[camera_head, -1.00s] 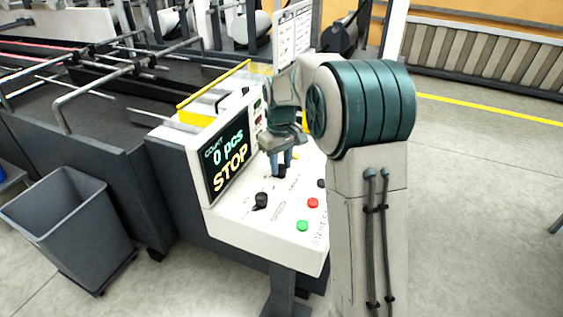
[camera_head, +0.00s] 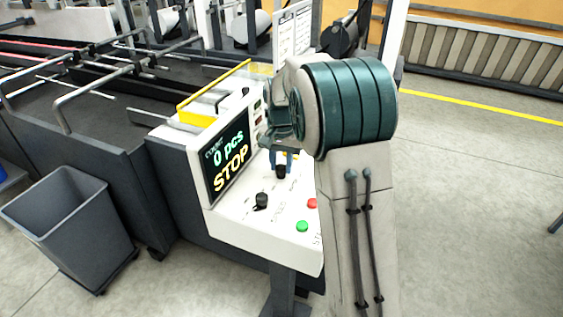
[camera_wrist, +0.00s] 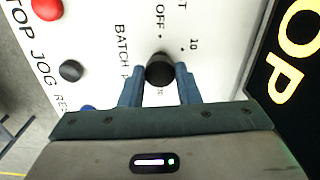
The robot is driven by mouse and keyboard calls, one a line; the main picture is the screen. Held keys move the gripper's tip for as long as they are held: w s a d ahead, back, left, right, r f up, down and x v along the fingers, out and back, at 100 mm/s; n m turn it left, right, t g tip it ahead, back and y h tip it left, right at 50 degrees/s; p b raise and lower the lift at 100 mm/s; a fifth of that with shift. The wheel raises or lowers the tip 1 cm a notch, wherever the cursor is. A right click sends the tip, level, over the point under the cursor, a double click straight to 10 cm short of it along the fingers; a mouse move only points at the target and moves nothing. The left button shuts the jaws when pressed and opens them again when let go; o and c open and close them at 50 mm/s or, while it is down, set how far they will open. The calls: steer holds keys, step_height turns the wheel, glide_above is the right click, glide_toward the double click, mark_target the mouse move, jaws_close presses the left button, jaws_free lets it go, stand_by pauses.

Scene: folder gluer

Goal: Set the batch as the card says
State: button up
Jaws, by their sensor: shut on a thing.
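My gripper (camera_head: 281,158) reaches down to the white control panel (camera_head: 240,218). Its two blue fingers (camera_wrist: 159,88) are shut on a black batch knob (camera_wrist: 160,68), one on each side. The knob (camera_head: 280,172) is still on the panel. In the wrist view, the printing around it reads "BATCH", "OFF" and "10"; other marks are hidden by the fingers. I cannot make out the knob's pointer. The screen (camera_head: 228,160) reads "0 pcs" and "STOP". A white sheet with printed lines (camera_head: 294,32), perhaps the card, stands behind the panel; its text is too small to read.
A second black knob (camera_head: 261,200), a green button (camera_head: 302,226) and a red button (camera_head: 312,203) are nearby on the panel. The wrist view shows a black button (camera_wrist: 70,70) and a blue one (camera_wrist: 87,107). A grey bin (camera_head: 70,220) stands left on the floor.

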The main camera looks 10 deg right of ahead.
mark_target(281, 167)
steer(key=m+p, duration=0.1)
steer(key=m, duration=0.4)
steer(key=shift+r+m, duration=0.1)
steer(key=shift+m, duration=0.2)
steer(key=shift+m+p, duration=0.4)
steer(key=shift+m, duration=1.8)
steer(key=o, duration=1)
steer(key=shift+c, duration=0.2)
step_height(281, 167, up, 14)
steer(key=shift+b, duration=0.35)
steer(key=shift+s, duration=0.1)
